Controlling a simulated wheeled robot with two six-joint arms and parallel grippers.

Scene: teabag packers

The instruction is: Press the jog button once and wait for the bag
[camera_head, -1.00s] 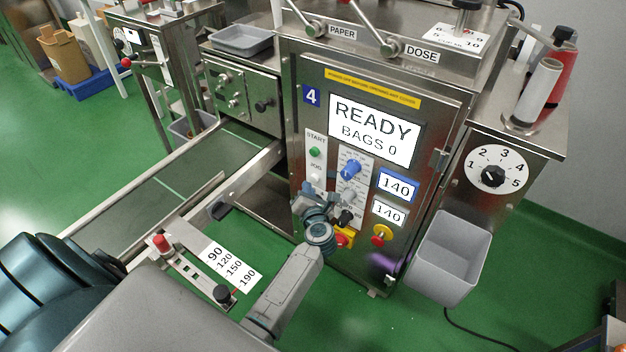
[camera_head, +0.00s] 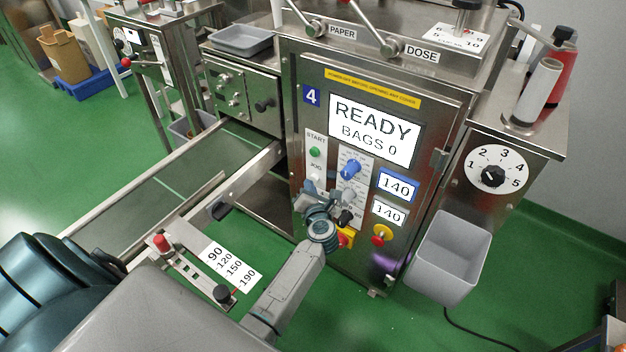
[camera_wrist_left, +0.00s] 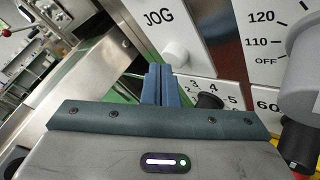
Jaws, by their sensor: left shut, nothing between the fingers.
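The packing machine's door carries a screen (camera_head: 372,131) that reads READY, BAGS 0. Below the green START button (camera_head: 314,152) is the JOG label (camera_head: 315,168). In the left wrist view the pale round jog button (camera_wrist_left: 177,54) sits just under its label. My left gripper (camera_head: 308,187) is at the panel in the head view, covering the jog button there. In the left wrist view its two fingers (camera_wrist_left: 161,72) are shut together and empty, with their tips just below and left of the button. I cannot tell whether they touch it. My right gripper is not in view.
A blue knob (camera_head: 350,168) and a red-and-yellow switch (camera_head: 382,236) are on the same door. A green conveyor belt (camera_head: 165,185) runs out to the left, with no bag seen on it. A grey bin (camera_head: 450,255) hangs at the right.

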